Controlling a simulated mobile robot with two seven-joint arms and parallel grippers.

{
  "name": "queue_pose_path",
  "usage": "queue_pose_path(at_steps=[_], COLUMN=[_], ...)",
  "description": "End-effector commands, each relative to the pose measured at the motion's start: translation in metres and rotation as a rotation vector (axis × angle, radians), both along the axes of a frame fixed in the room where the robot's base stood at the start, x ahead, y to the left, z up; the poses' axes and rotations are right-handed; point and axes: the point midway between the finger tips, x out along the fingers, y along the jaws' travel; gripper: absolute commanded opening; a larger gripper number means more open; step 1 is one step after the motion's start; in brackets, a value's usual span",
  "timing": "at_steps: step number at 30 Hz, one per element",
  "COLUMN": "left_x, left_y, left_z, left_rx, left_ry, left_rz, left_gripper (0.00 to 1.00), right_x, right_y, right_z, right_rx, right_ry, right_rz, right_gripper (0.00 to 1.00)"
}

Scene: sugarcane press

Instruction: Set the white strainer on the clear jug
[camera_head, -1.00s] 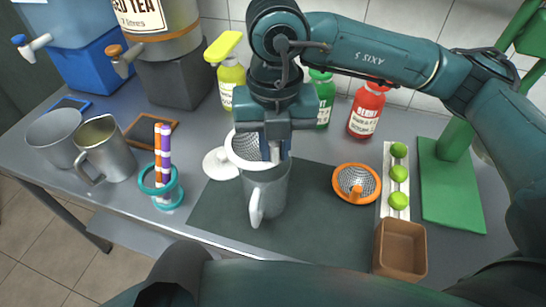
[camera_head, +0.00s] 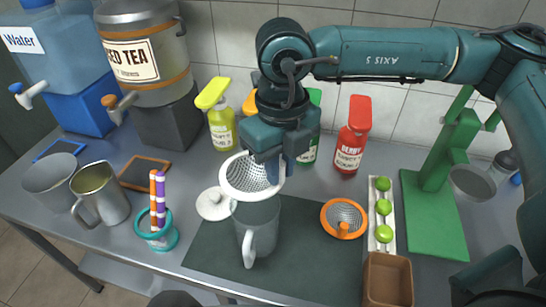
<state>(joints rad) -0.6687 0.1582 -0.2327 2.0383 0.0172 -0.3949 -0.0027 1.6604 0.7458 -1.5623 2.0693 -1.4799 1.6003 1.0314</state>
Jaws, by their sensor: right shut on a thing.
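The white strainer (camera_head: 246,179) is a white-rimmed mesh bowl, tilted so that its open side faces me. My right gripper (camera_head: 274,172) is shut on the right side of the strainer and hides part of its rim. The clear jug (camera_head: 259,228) looks grey and see-through and stands upright on the dark mat, its handle toward me. The strainer is at the jug's mouth, overlapping its far left rim in the picture. I cannot tell whether the two touch. My left gripper is not in view.
A white round lid (camera_head: 213,205), metal cups (camera_head: 100,192) and a teal holder (camera_head: 157,236) are to the left. Bottles (camera_head: 352,142) stand behind.

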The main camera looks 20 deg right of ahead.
Motion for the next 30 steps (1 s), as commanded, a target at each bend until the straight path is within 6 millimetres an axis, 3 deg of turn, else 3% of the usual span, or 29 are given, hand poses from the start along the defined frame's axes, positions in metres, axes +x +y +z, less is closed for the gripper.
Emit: queue_pose_path(at_steps=[20,24,30], left_x=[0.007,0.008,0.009], left_y=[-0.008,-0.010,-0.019], left_z=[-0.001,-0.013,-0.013], left_rx=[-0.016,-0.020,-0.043], left_ry=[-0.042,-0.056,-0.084], left_rz=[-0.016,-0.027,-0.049], left_gripper=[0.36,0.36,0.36], right_x=[0.000,0.000,0.000], right_y=[-0.001,-0.001,-0.001], right_z=[-0.048,-0.063,-0.076], right_rx=[0.001,0.002,0.001], right_ry=[0.001,0.000,0.000], right_rz=[0.007,0.007,0.007], right_gripper=[0.00,0.00,0.00])
